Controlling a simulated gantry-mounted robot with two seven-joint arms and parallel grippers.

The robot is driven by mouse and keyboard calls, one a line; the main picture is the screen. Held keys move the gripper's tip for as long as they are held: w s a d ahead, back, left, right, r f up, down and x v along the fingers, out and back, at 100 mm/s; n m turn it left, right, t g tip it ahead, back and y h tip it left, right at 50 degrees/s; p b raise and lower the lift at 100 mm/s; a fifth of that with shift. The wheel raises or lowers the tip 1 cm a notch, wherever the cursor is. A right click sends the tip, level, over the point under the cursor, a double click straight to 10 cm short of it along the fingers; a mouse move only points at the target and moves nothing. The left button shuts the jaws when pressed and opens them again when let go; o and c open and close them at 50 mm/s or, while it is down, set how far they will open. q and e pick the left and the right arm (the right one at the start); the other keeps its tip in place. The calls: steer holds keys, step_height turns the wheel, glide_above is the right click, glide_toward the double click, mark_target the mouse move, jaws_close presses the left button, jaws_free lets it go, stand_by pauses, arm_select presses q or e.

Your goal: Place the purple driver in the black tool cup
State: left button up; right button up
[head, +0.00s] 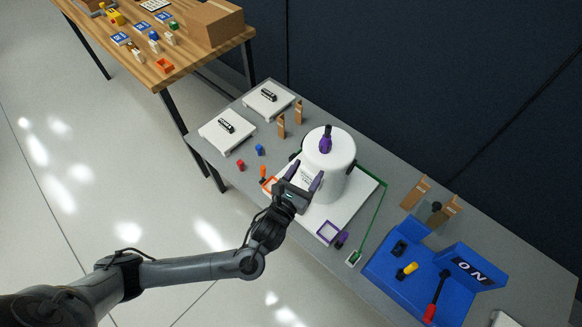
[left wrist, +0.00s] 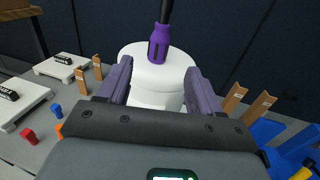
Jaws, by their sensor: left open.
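The purple driver (head: 326,143) stands on top of the white tank (head: 320,162), purple handle down and dark shaft up. It also shows in the left wrist view (left wrist: 158,46), beyond my fingers. My left gripper (head: 307,175) is open and empty at the tank's near side, below the driver and apart from it. Both fingers show in the left wrist view (left wrist: 158,76) with the tank between and behind them. A dark block (head: 400,248) sits on the blue board; I cannot tell whether it is the black tool cup. My right gripper is out of view.
The blue board (head: 460,305) holds yellow- and red-handled tools. Wooden blocks (head: 415,193) stand behind.

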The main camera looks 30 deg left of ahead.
arm_select(q)
steer(key=s+f+n+g, duration=0.3)
steer(key=s+n+g, duration=0.2)
steer(key=s+n, duration=0.4)
steer(key=s+f+n+g+h, duration=0.1)
steer(key=s+f+n+g, duration=0.3)
steer(key=s+n, duration=0.6)
steer(key=n+g, duration=0.2)
steer(key=n, duration=0.6)
steer(key=shift+a+n+g, duration=0.25)
steer(key=shift+n+g, duration=0.05)
steer(key=s+a+n+g, duration=0.1)
steer(key=s+n, duration=0.1)
steer(key=s+a+n+g, duration=0.1)
steer(key=s+n, duration=0.1)
steer(key=s+a+n, duration=0.1)
steer(key=s+n, duration=0.1)
steer(key=s, duration=0.1)
steer(key=shift+s+a+g+y, duration=0.1)
steer(key=shift+a+g+y, duration=0.15)
steer(key=shift+g+y, duration=0.15)
